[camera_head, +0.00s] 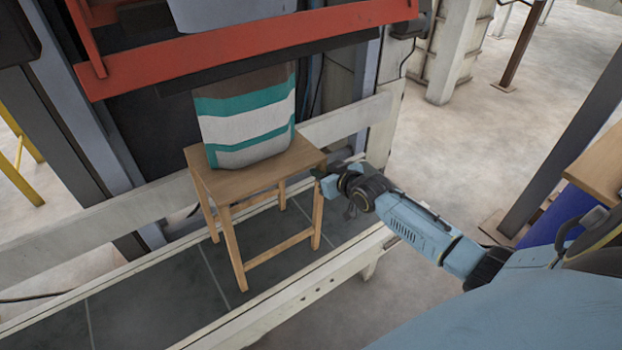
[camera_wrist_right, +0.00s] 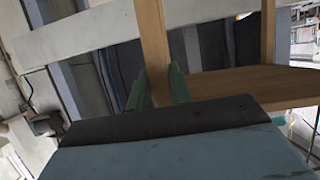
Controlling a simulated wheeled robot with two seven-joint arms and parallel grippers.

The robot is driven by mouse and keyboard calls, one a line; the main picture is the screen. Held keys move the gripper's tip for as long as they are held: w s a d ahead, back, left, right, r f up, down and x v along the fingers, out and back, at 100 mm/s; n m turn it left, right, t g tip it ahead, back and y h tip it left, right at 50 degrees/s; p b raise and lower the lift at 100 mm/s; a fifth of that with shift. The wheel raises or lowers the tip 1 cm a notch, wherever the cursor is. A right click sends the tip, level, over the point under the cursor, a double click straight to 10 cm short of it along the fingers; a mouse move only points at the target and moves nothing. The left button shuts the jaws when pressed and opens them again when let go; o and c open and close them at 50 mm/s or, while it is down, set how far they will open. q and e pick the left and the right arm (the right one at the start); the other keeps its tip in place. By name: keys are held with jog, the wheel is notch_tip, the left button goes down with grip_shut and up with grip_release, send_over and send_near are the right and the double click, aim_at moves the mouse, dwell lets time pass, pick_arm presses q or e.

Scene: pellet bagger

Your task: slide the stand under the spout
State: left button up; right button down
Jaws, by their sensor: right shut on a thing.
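The stand (camera_head: 205,178), a wooden stool with a flat square top and slim legs, stands upright on the dark belt. A bag (camera_head: 245,125) with teal and white bands is on its top, below the red frame; the spout itself I cannot make out for certain. My right gripper (camera_head: 322,178) is at the stand's right corner, just under the top. In the right wrist view its green fingertips (camera_wrist_right: 158,88) are shut on a wooden leg (camera_wrist_right: 152,40) of the stand. My left gripper is not in view.
The red frame (camera_head: 240,50) crosses above the bag. Pale rails (camera_head: 290,305) run along both sides of the dark belt (camera_head: 150,295). The belt is clear to the left of the stand. A dark post (camera_head: 565,130) and a wooden surface (camera_head: 600,165) stand at right.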

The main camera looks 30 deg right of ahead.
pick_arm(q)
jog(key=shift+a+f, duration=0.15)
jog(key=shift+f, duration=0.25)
pick_arm(e)
jog(key=shift+d, duration=1.15)
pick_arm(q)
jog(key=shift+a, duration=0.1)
pick_arm(e)
jog(key=c, duration=1.2)
grip_release()
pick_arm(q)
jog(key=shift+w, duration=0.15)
pick_arm(e)
jog(key=shift+a, duration=0.1)
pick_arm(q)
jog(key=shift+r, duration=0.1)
